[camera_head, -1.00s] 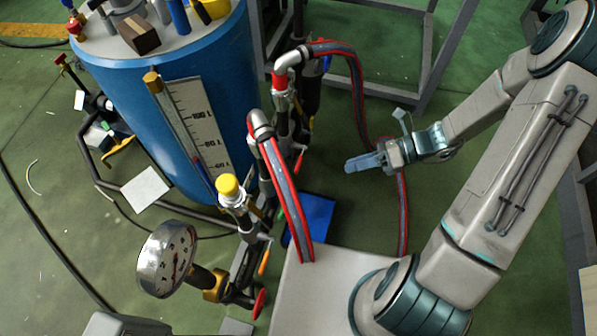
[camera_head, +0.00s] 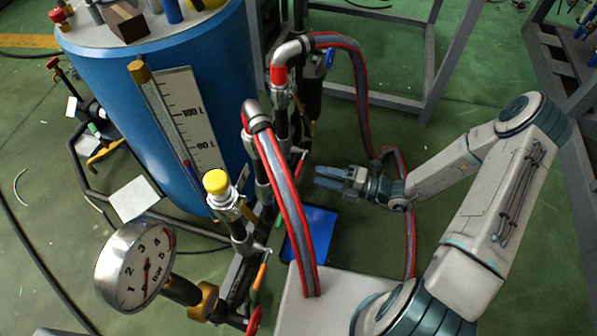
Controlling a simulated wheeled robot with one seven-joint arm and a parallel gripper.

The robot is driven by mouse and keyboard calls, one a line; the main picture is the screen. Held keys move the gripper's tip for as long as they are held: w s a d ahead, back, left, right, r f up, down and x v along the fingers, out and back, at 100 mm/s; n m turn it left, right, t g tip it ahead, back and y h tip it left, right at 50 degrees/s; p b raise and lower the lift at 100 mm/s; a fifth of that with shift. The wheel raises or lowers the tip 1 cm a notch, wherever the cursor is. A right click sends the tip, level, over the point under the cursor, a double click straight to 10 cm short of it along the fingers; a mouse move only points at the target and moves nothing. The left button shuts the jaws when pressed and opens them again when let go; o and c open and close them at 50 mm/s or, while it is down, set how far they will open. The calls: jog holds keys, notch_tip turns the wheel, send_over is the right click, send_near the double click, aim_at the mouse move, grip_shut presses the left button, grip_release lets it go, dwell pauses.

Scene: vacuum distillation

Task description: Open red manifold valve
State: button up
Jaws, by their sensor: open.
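The pipe manifold (camera_head: 262,195) runs beside the blue tank, with several coloured handles along it.
A pressure gauge (camera_head: 136,265) and a yellow cap (camera_head: 216,183) are at the near left of the manifold. Red-striped hoses (camera_head: 285,200) arch close to my arm. A blue panel (camera_head: 310,234) lies below my gripper. The blue tank (camera_head: 170,110) stands behind.

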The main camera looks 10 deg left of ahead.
aim_at(299, 170)
jog(key=a, duration=0.2)
jog(key=a+b, duration=0.1)
jog(key=a, duration=0.4)
jog(key=shift+w+a+b, duration=0.3)
grip_shut()
